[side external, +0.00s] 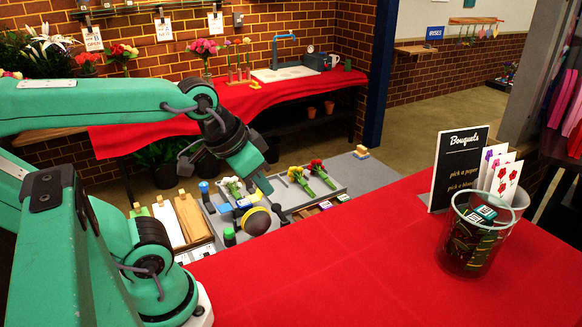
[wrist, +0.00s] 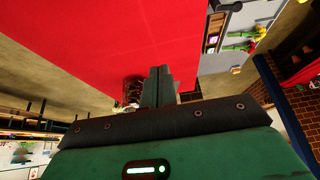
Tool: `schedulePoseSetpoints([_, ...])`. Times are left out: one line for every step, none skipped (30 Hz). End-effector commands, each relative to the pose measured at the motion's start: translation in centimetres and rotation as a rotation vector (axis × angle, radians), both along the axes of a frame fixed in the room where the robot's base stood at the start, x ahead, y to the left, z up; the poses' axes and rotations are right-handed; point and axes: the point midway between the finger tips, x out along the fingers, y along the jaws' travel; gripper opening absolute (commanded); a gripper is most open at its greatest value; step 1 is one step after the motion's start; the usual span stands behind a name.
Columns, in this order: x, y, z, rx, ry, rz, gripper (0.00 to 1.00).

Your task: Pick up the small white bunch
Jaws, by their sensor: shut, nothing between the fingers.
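A small bunch with a pale, whitish head and green stems (side external: 230,186) lies on the grey work tray (side external: 335,186) in the side external view. A yellow-headed bunch (side external: 297,174) and a red-headed bunch (side external: 318,167) lie to its right. My gripper (side external: 265,188) hangs above the tray, between the pale bunch and the yellow one. In the wrist view my gripper (wrist: 158,82) has its fingers together with nothing held. A yellow-headed bunch (wrist: 259,33) shows there at the upper right, away from the fingers; I cannot make out the white bunch there.
Paper rolls (side external: 188,217) lie at left. The red counter (side external: 330,265) is mostly clear in front; a glass bucket (side external: 472,245) and a bouquet sign (side external: 458,165) stand at right.

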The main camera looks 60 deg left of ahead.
Motion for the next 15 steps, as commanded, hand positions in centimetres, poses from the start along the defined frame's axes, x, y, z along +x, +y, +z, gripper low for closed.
schedulePoseSetpoints([0.0,0.0,0.0,0.0,0.0,0.0,0.0])
schedulePoseSetpoints([0.0,0.0,0.0,0.0,0.0,0.0,0.0])
schedulePoseSetpoints([0.0,0.0,0.0,0.0,0.0,0.0,0.0])
schedulePoseSetpoints([0.0,0.0,0.0,0.0,0.0,0.0,0.0])
schedulePoseSetpoints([0.0,0.0,0.0,0.0,0.0,0.0,0.0])
schedulePoseSetpoints([0.0,0.0,0.0,0.0,0.0,0.0,0.0])
schedulePoseSetpoints([0.0,0.0,0.0,0.0,0.0,0.0,0.0])
schedulePoseSetpoints([0.0,0.0,0.0,0.0,0.0,0.0,0.0])
schedulePoseSetpoints([0.0,0.0,0.0,0.0,0.0,0.0,0.0])
schedulePoseSetpoints([0.0,0.0,0.0,0.0,0.0,0.0,0.0])
schedulePoseSetpoints([0.0,0.0,0.0,0.0,0.0,0.0,0.06])
schedulePoseSetpoints([0.0,0.0,0.0,0.0,0.0,0.0,0.14])
schedulePoseSetpoints([0.0,0.0,0.0,0.0,0.0,0.0,0.2])
schedulePoseSetpoints([0.0,0.0,0.0,0.0,0.0,0.0,0.26])
schedulePoseSetpoints([0.0,0.0,0.0,0.0,0.0,0.0,0.33])
